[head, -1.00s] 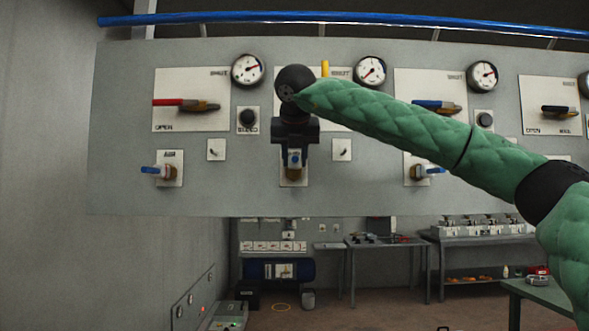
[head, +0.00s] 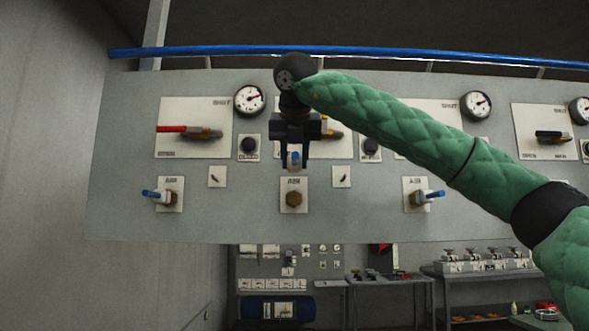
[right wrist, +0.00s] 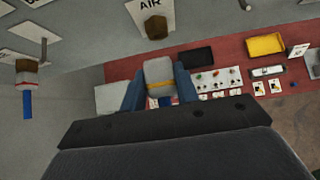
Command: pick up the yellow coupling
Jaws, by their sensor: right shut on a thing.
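My right gripper (head: 295,155) hangs pointing down in front of the grey panel, with its dark fingers showing in the head view. In the right wrist view its two blue-sided fingers (right wrist: 159,88) are shut on a pale grey coupling with a yellow band (right wrist: 160,74). In the head view only a small blue part of the held piece (head: 295,157) shows between the fingers. A brass fitting (head: 293,199) on a white plate sits bare below the gripper; it also shows in the right wrist view (right wrist: 155,27), apart from the coupling. My left gripper is not in view.
Lever valves (head: 190,131) and gauges (head: 249,100) line the panel's upper part. A blue pipe (head: 350,51) runs along its top.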

